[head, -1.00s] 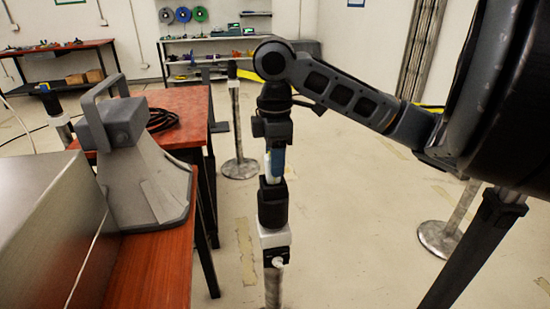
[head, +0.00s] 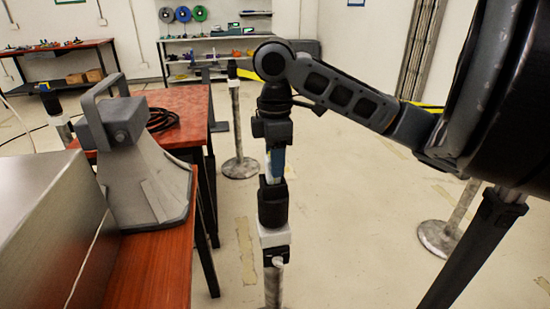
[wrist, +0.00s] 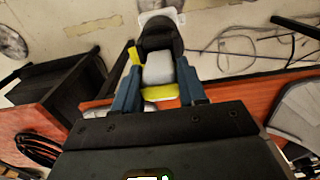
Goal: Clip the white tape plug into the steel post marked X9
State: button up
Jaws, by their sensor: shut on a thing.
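My gripper (wrist: 158,85) is shut on the white plug (wrist: 158,68), which sits between its two blue fingers in the wrist view. Yellow tape (wrist: 159,93) shows by the plug. Just beyond the plug is the black head (wrist: 160,33) of a post with a white collar. In the head view my gripper (head: 275,165) points down right above this black head (head: 272,205), with the white collar (head: 272,236) and steel post (head: 273,285) below. Whether the plug is seated in the head is hidden. No X9 marking is readable.
A grey horn-shaped device (head: 145,180) and a metal box (head: 45,210) stand on the red-brown bench at left. Another post (head: 236,120) stands behind, and another post base (head: 440,238) shows at right. Black cable (head: 161,119) lies coiled on a table. Floor between is open.

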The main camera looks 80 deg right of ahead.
jog(key=shift+f+b, duration=0.55)
jog(key=shift+f, duration=0.2)
jog(key=shift+r+p, duration=0.85)
jog(key=shift+r, duration=0.05)
jog(key=shift+f+b, duration=0.6)
jog(key=shift+f, duration=0.25)
dwell(0.9)
jog(key=o, duration=0.8)
notch_tip(320, 180, up, 11)
jog(key=p, duration=1)
jog(key=shift+r, duration=0.1)
